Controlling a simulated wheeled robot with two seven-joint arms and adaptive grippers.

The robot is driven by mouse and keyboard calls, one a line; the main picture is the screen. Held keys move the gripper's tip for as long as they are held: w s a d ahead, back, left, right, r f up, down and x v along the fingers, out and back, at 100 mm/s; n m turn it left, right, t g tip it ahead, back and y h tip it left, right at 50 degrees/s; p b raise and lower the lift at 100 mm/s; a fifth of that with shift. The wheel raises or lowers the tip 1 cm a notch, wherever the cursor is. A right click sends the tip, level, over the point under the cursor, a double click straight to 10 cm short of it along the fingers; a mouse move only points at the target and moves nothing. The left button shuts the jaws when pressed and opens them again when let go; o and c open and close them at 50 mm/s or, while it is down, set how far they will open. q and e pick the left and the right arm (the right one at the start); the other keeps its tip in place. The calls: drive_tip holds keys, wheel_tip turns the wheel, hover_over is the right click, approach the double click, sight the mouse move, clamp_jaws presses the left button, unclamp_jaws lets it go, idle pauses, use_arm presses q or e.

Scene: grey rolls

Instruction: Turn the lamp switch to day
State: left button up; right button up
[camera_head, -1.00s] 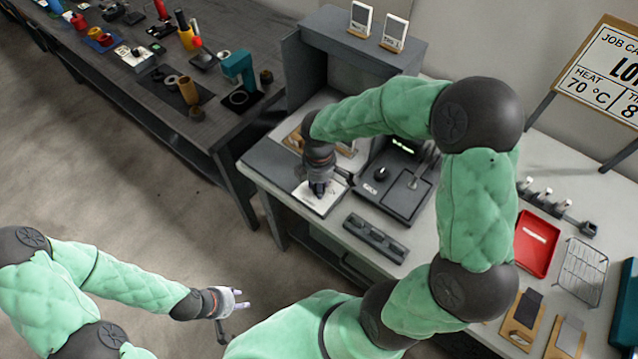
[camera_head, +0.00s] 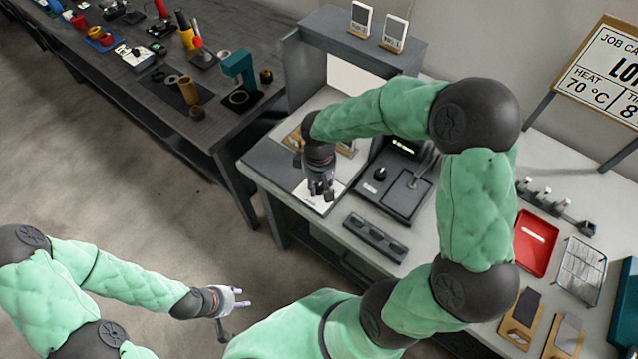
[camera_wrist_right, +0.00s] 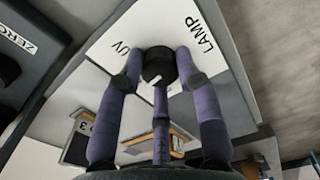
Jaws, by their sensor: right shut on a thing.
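The lamp switch is a black round knob (camera_wrist_right: 160,64) with a small white mark, on a white plate (camera_wrist_right: 110,45) lettered "LAMP" and "UV". No "day" lettering is readable in the right wrist view; the fingers cover part of the plate. My right gripper (camera_wrist_right: 160,80) has its fingers closed around the knob. In the head view, my right gripper (camera_head: 322,194) points down over the white plate (camera_head: 312,196) at the bench's left end, and hides the knob. My left gripper (camera_head: 243,299) is open and empty, above the floor, far from the switch.
A dark box with a small knob and a lit display (camera_head: 395,185) stands just right of the right gripper. A black slotted holder (camera_head: 375,238) lies near the bench's front edge. A red tray (camera_head: 535,243) and wire rack (camera_head: 581,270) lie further right.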

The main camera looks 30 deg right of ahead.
sight(319, 186)
drive_tip(key=shift+m, duration=0.8)
drive_tip(key=o, duration=1.1)
drive_tip(key=shift+o, duration=0.2)
wheel_tip(319, 186, up, 12)
